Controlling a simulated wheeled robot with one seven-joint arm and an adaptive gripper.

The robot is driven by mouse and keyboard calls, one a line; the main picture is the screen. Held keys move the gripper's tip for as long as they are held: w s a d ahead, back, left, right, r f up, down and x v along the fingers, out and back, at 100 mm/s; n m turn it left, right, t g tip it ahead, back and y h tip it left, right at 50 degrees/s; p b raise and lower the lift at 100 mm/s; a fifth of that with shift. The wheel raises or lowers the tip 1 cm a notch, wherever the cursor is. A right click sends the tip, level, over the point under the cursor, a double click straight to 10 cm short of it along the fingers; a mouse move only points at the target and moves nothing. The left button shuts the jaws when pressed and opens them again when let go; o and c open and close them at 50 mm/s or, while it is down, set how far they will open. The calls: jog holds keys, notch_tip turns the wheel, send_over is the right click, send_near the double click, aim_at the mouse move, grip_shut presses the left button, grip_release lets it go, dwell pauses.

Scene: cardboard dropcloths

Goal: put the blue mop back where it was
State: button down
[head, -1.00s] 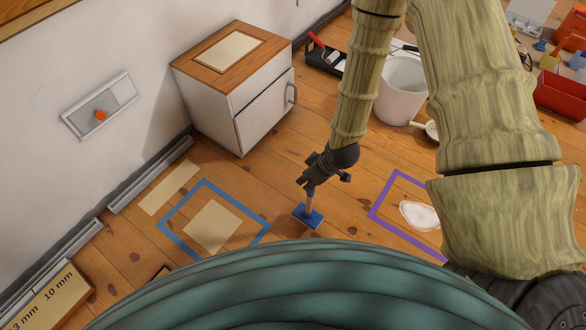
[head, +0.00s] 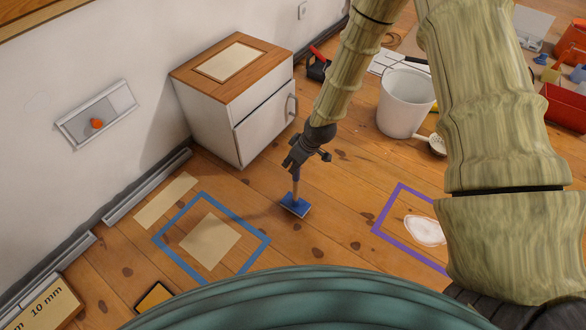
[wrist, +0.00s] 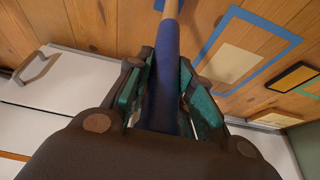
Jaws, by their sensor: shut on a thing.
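The blue mop has a flat blue head (head: 296,205) and a thin handle that is pale low down and blue where I hold it. My gripper (head: 299,163) is shut on the handle. In the wrist view the fingers (wrist: 163,95) press on both sides of the blue grip (wrist: 163,85). The mop stands nearly upright, its head at or just above the wooden floor; I cannot tell whether it touches. A blue taped square (head: 258,257) with a cardboard piece (head: 211,241) inside lies left of the mop head.
A white cabinet (head: 216,128) with a wooden top stands behind. A purple taped outline (head: 389,208) with a white patch (head: 425,231) lies to the right. A white bucket (head: 405,105) and a red bin (head: 565,108) stand farther back. Floor between the two outlines is clear.

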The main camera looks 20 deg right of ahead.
jog(key=shift+f+b, duration=0.55)
jog(key=shift+f, duration=0.8)
jog(key=c, duration=1.2)
grip_release()
jog(key=shift+f, duration=0.1)
jog(key=shift+c, duration=0.2)
jog(key=p+v, duration=0.4)
jog(key=v, duration=0.8)
jog(key=s+f+m+g+h, duration=0.1)
jog(key=s+f, duration=0.4)
jog(key=s, duration=0.6)
jog(key=s+f+m+g+h, duration=0.1)
jog(key=s+f+m, duration=0.3)
jog(key=s, duration=0.7)
jog(key=s+f+m+g+h, duration=0.1)
jog(key=s+f+m, duration=0.2)
jog(key=s+f, duration=0.3)
jog(key=s+d, duration=0.1)
jog(key=s, duration=0.4)
jog(key=shift+s+f+g, duration=0.2)
jog(key=shift+s+g, duration=0.1)
jog(key=shift+s, duration=0.05)
